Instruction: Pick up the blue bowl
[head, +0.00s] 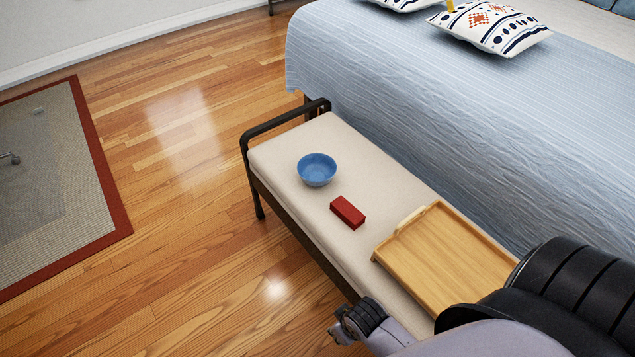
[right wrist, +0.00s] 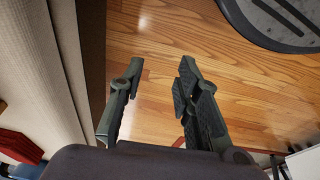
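The blue bowl (head: 317,169) sits upright on the cream cushion of a bench, near the bench's far end, and looks empty. My right gripper (head: 343,326) is low beside the bench's long left side, off the cushion and well apart from the bowl. In the right wrist view my right gripper (right wrist: 160,72) has its two fingers spread, with only wooden floor between them. My left gripper is not in view.
A red block (head: 348,212) lies on the bench cushion (head: 285,150) between the bowl and a wooden tray (head: 450,255). A dark metal rail (head: 283,119) closes the bench's far end. The bed (head: 400,110) stands along its right side.

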